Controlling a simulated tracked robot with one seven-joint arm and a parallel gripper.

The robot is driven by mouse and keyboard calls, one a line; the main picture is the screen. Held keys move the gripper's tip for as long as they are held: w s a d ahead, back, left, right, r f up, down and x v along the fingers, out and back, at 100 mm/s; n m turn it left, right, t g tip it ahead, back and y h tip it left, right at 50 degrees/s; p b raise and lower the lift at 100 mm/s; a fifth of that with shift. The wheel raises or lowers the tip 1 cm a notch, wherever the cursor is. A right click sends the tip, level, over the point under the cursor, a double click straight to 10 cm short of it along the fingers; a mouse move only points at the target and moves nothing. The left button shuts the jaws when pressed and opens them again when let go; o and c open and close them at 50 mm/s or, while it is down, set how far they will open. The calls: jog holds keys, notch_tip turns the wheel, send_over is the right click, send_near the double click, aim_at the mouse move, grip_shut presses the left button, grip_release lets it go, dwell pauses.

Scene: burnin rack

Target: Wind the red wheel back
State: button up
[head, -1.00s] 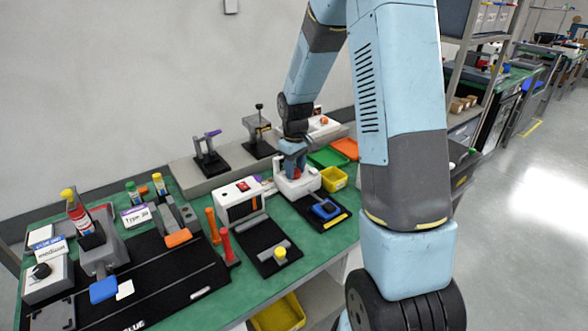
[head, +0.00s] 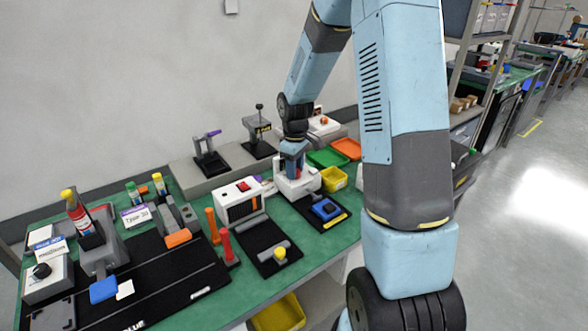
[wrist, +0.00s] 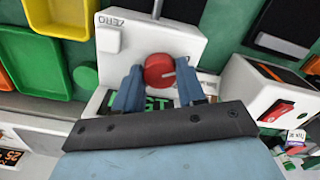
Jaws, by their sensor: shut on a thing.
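The red wheel (wrist: 159,71) sits on the face of a white box (wrist: 190,46) marked ZERO, which reads upside down in the wrist view. A pale line marks the wheel's right side. My gripper (wrist: 160,80) is shut on the wheel, with one blue finger on each side of it. Part of a green display (wrist: 157,103) shows between the fingers; my gripper hides the rest. In the head view my gripper (head: 293,166) reaches down onto the white box (head: 294,187), and the wheel is hidden there.
Yellow (head: 334,179), green (head: 328,158) and orange (head: 346,148) trays stand right of and behind the box. A white unit with a red switch (head: 241,200) stands close on the left. A black mat with a blue tray (head: 325,209) lies in front.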

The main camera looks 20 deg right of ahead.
jog(key=o, duration=0.8)
jog(key=shift+r, duration=0.1)
notch_tip(320, 180, up, 14)
jog(key=shift+f, duration=0.25)
jog(key=s+r+m+t, duration=0.3)
jog(key=s+r+m, duration=0.1)
jog(key=s+r, duration=0.85)
jog(key=s+m+t, duration=0.1)
jog(key=s, duration=0.4)
jog(key=s+m, duration=0.1)
jog(key=s, duration=0.4)
jog(key=s+m+t, duration=0.1)
jog(key=s+m, duration=0.1)
jog(key=s, duration=0.4)
jog(key=shift+a+r+t, duration=0.2)
jog(key=shift+r+t, duration=0.1)
jog(key=shift+r, duration=0.1)
